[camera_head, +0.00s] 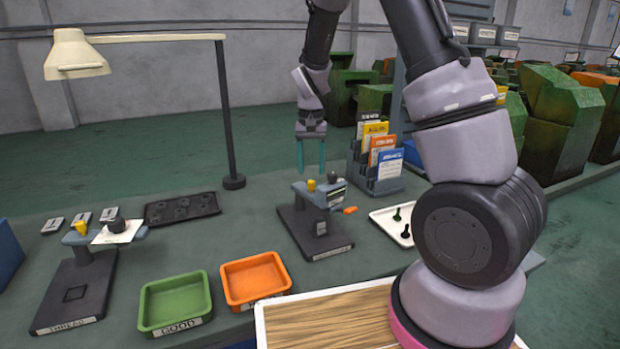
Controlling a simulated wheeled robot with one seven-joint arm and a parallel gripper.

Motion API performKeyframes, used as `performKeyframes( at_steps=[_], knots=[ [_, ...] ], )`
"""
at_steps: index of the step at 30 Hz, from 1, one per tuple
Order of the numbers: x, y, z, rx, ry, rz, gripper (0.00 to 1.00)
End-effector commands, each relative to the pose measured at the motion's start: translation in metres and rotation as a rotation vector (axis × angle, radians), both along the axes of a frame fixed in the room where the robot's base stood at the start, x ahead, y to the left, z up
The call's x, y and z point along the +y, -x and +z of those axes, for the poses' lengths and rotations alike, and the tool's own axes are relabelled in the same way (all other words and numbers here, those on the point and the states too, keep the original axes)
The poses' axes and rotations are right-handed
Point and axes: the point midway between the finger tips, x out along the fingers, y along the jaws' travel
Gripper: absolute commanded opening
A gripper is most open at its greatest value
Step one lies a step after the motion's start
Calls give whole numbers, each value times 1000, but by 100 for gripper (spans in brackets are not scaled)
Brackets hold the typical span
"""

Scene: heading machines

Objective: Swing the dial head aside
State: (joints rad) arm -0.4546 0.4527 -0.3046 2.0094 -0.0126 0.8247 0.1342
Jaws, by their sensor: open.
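A dark gauge stand (318,229) with a labelled base stands in the middle of the bench. On its post sits a grey head (318,194) with a yellow knob (311,185), a dark round knob (333,177) and an orange tip (350,210) at its right. A second stand, labelled THREAD (70,300), is at the left; its grey arm (85,239) carries a yellow knob, a dark ball and a white plate (117,232). I cannot tell for sure which one is the dial head. My gripper (311,168) points down with teal fingers apart and empty, just above the middle stand's head in the picture.
A green tray (175,325) labelled GOOD and an orange tray (255,301) lie in front. A black tray (181,222) lies behind left. A lamp (76,57) rises on a post. A card rack (377,181) and a white tray (376,220) with dark parts stand right.

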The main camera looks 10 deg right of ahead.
Motion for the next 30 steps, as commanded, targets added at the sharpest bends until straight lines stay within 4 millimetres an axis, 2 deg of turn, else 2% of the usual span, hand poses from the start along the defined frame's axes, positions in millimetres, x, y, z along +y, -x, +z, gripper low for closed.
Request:
performKeyframes(
  at_steps=[3,7,18,19,23,24,30],
  knots=[
    [0,0,-20,2,0,0,57],
    [0,0,-34,1,1,0,57],
    [0,0,-40,-1,-1,1,57],
    [0,0,-40,-1,-1,1,53],
    [0,0,-40,-1,-1,1,3],
    [0,0,-40,-1,-1,1,0],
    [0,0,-40,-1,-1,0,0]
  ],
)
